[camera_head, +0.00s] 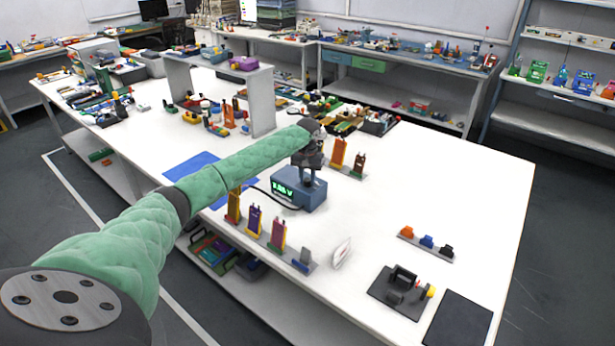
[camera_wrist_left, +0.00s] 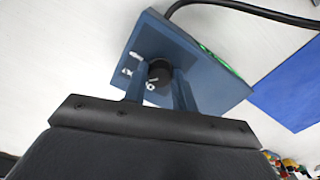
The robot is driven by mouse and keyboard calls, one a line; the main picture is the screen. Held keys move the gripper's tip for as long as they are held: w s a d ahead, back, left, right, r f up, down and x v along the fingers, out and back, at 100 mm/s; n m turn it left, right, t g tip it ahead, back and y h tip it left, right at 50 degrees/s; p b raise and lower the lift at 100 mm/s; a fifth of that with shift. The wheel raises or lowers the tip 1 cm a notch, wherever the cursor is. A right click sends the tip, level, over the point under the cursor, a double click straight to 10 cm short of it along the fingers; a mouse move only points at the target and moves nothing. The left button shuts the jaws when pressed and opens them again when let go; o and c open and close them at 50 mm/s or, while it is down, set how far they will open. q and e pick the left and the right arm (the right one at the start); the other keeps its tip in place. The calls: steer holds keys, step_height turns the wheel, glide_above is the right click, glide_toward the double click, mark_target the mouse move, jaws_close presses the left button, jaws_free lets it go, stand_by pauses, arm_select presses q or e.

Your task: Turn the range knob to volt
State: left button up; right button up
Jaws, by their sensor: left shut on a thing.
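A blue meter box (camera_head: 300,190) with a green lit display stands on the white table, at the end of my left arm. In the left wrist view the blue box (camera_wrist_left: 195,65) shows from above, with a round black knob (camera_wrist_left: 160,73) and small white marks beside it. My left gripper (camera_wrist_left: 160,82) has its two fingers on either side of the knob and is shut on it. In the head view my left gripper (camera_head: 308,172) is over the box, and the knob is hidden behind it. The wording of the marks is too small to read. My right gripper is not in view.
A black cable (camera_wrist_left: 245,8) runs from the box. A blue mat (camera_wrist_left: 292,85) lies beside it. A rack with upright pouch cells (camera_head: 278,234) stands in front, and orange cells (camera_head: 338,153) stand behind. A black fixture (camera_head: 402,290) is at front right.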

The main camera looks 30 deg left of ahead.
mark_target(307, 180)
arm_select(q)
steer(key=shift+r, duration=0.1)
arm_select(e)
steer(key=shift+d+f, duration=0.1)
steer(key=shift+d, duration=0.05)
arm_select(q)
steer(key=o, duration=1)
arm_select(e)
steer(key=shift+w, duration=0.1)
arm_select(q)
steer(key=shift+r, duration=0.1)
steer(key=shift+r+b, duration=0.3)
steer(key=shift+r, duration=0.05)
step_height(307, 180, up, 6)
steer(key=shift+f+b, duration=0.15)
steer(key=shift+b, duration=0.85)
steer(key=shift+r, duration=0.55)
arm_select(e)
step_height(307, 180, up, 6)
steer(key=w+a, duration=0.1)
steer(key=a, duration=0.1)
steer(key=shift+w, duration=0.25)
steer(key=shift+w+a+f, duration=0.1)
